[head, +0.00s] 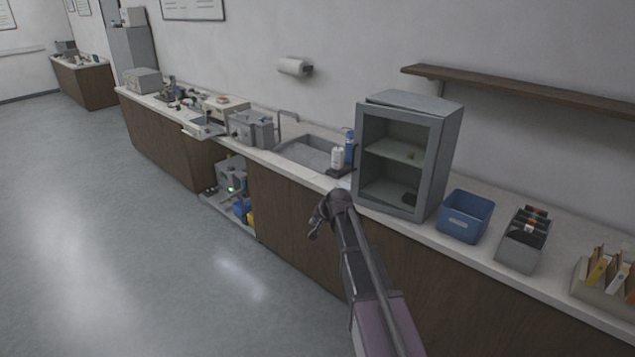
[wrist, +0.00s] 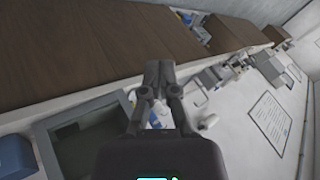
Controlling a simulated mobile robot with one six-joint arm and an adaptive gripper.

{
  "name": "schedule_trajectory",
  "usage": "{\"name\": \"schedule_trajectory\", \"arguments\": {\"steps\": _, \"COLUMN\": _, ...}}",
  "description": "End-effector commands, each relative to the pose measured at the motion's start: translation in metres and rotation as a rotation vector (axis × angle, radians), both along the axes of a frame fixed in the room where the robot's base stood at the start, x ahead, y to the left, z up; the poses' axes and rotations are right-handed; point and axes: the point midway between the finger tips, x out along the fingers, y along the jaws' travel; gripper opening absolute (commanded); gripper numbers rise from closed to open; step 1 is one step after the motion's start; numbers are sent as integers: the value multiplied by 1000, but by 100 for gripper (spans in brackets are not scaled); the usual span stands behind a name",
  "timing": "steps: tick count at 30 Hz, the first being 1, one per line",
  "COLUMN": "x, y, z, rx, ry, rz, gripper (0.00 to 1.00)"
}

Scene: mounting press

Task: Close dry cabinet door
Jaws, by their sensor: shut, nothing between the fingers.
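The dry cabinet (head: 448,150) is a grey box on the counter, with a shelf and a small dark item inside. Its framed front (head: 430,165) looks clear inside the frame; the door seems close to the body, but I cannot tell whether it is fully shut. The cabinet also shows tilted at lower left in the wrist view (wrist: 48,152). My gripper (head: 316,226) is in front of the counter edge, left of and below the cabinet, apart from it. Its fingers (wrist: 158,68) are together with nothing between them.
A blue bin (head: 466,216) and a grey file holder (head: 522,240) stand right of the cabinet. Bottles (head: 338,157) and a sink (head: 308,152) are left of it. A wall shelf (head: 520,88) hangs at upper right. The floor (head: 130,230) left of the counter is clear.

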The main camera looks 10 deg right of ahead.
Motion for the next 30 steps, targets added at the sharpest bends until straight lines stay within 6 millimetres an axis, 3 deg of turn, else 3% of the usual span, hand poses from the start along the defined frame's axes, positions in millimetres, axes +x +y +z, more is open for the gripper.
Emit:
{"name": "schedule_trajectory", "arguments": {"steps": 1, "x": -49, "y": 5, "z": -9, "rx": -56, "ry": 52, "rz": 57, "gripper": 0}}
{"name": "schedule_trajectory", "arguments": {"steps": 6, "x": -165, "y": 6, "z": -30, "rx": -236, "ry": 234, "rz": 241, "gripper": 0}}
{"name": "schedule_trajectory", "arguments": {"steps": 9, "x": -223, "y": 3, "z": -38, "rx": -318, "ry": 333, "rz": 329, "gripper": 0}}
{"name": "schedule_trajectory", "arguments": {"steps": 12, "x": -268, "y": -2, "z": -41, "rx": -377, "ry": 415, "rz": 395, "gripper": 0}}
{"name": "schedule_trajectory", "arguments": {"steps": 15, "x": -297, "y": -6, "z": -43, "rx": -416, "ry": 472, "rz": 439, "gripper": 0}}
{"name": "schedule_trajectory", "arguments": {"steps": 18, "x": -313, "y": -8, "z": -43, "rx": -435, "ry": 505, "rz": 462, "gripper": 0}}
{"name": "schedule_trajectory", "arguments": {"steps": 30, "x": -316, "y": -9, "z": -43, "rx": -442, "ry": 517, "rz": 471, "gripper": 0}}
